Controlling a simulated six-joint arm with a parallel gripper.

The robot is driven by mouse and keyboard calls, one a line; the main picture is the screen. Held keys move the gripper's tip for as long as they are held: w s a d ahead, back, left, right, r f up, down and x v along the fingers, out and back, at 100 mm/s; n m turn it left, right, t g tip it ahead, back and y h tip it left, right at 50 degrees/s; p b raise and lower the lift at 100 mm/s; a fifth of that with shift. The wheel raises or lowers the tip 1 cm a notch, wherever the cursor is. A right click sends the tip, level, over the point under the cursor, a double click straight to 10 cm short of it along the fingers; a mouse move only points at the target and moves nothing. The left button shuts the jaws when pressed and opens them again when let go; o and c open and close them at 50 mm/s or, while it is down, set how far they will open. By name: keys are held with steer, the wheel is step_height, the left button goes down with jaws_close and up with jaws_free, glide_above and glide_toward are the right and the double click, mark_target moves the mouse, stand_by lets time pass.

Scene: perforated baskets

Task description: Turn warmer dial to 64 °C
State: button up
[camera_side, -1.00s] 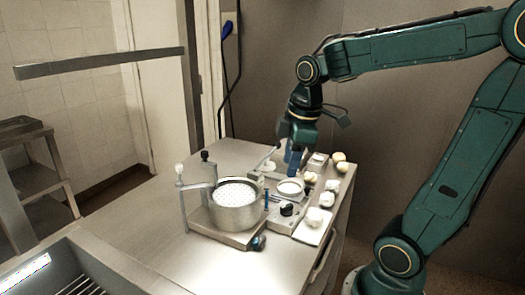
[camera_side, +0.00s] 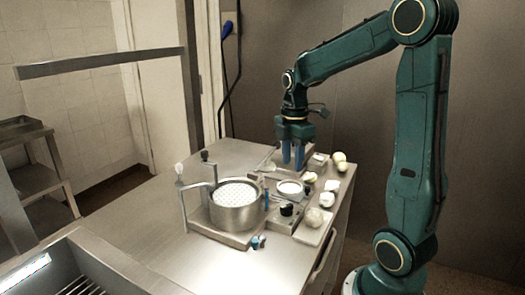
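My gripper (camera_side: 292,160) hangs fingers down above the back part of the steel table. Its two blue fingers are apart with nothing between them. A small black dial (camera_side: 287,209) sits on a flat plate in front of a round white dish (camera_side: 290,188). A second knob, dark and blue (camera_side: 258,242), is at the front of the base under the round metal pot (camera_side: 237,207). I cannot tell which is the warmer dial. No marking or temperature reading is legible. My gripper is above and behind both knobs and touches neither.
The pot holds a perforated basket (camera_side: 236,193), with upright posts (camera_side: 181,200) beside it. Several pale round pieces (camera_side: 328,198) lie along the table's right side, one on a white tray (camera_side: 313,232). The front left of the steel table (camera_side: 150,235) is clear.

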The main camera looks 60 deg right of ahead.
mark_target(290, 204)
step_height(290, 204, down, 14)
steer(key=shift+r, duration=0.25)
stand_by(0.5)
jaws_close()
